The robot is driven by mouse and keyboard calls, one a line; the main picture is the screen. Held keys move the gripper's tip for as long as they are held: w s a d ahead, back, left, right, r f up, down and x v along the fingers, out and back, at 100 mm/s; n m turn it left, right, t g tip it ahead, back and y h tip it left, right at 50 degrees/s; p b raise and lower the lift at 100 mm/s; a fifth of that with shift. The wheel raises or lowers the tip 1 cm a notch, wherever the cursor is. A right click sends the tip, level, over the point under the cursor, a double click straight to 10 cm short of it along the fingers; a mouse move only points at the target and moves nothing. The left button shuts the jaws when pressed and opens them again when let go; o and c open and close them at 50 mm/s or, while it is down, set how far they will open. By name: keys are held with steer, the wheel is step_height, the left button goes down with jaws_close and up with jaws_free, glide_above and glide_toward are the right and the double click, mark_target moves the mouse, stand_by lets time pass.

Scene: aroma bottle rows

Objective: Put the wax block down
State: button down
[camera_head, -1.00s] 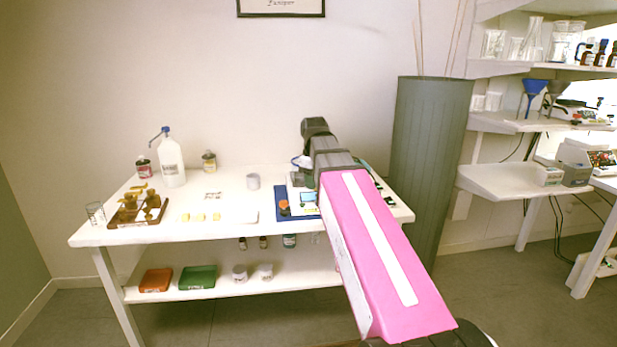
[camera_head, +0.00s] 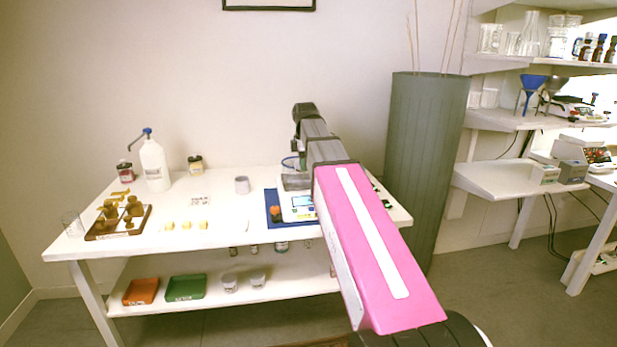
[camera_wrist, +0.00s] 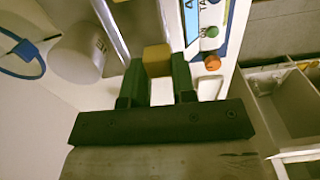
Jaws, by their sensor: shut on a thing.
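My gripper (camera_wrist: 157,68) is shut on a yellow wax block (camera_wrist: 156,56), which sits between the two green fingertips in the wrist view. The block appears in front of the shiny metal pan (camera_wrist: 138,22) of a scale. I cannot tell whether it touches the pan. In the head view the white scale (camera_head: 297,207) is on a blue mat, partly behind my pink arm. My gripper and the held block are hidden there. Several yellow wax blocks (camera_head: 186,225) lie in a row on the table.
A brown tray with weights (camera_head: 117,222), a white bottle (camera_head: 155,165) and small jars stand further left. A tall green planter (camera_head: 428,160) is at right.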

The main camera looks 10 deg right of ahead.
steer(key=w+d+f, duration=0.1)
steer(key=w+f, duration=0.1)
steer(key=shift+w+d, duration=0.3)
steer(key=shift+d, duration=0.1)
steer(key=shift+f, duration=1.95)
steer(key=shift+f, duration=0.2)
steer(key=c, duration=1.2)
jaws_free()
steer(key=shift+r, duration=0.1)
step_height(320, 180, up, 12)
steer(key=shift+r, duration=0.1)
